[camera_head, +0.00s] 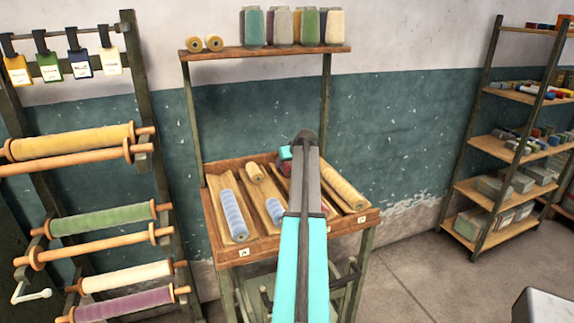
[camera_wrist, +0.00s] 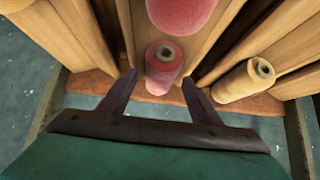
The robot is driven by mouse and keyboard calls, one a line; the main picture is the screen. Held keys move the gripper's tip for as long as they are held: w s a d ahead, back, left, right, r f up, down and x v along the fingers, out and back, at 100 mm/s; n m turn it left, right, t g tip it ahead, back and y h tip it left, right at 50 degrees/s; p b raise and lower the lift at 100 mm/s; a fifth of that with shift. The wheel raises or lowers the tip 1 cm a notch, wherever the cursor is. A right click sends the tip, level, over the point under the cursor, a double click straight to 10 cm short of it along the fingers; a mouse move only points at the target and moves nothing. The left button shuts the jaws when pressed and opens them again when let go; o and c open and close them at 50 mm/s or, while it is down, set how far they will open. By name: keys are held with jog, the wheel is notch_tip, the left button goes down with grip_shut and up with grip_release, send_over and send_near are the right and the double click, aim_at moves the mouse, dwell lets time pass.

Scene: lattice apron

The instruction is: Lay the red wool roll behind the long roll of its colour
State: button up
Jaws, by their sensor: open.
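In the wrist view, a short red wool roll (camera_wrist: 164,68) with a dark hole in its end lies in a wooden channel near the rack's edge board. A longer red roll (camera_wrist: 182,10) lies in line with it, just above it in the picture, cut off by the frame; I cannot tell whether they touch. My gripper (camera_wrist: 158,77) is open, one finger on each side of the short red roll, with visible gaps. In the head view, my arm hides most of the red channel and my gripper (camera_head: 286,153) shows at the rack's back.
The sloped rack (camera_head: 228,255) also holds a long blue roll (camera_head: 233,214), a short blue roll (camera_head: 274,212), a short yellow roll (camera_head: 255,173) and a long yellow roll (camera_head: 344,187). Wooden dividers separate the channels. Cones (camera_head: 280,26) stand on the shelf above.

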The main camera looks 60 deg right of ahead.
jog(key=b+v, duration=0.1)
jog(key=v, duration=1)
jog(key=shift+b, duration=0.3)
jog(key=shift+w, duration=0.1)
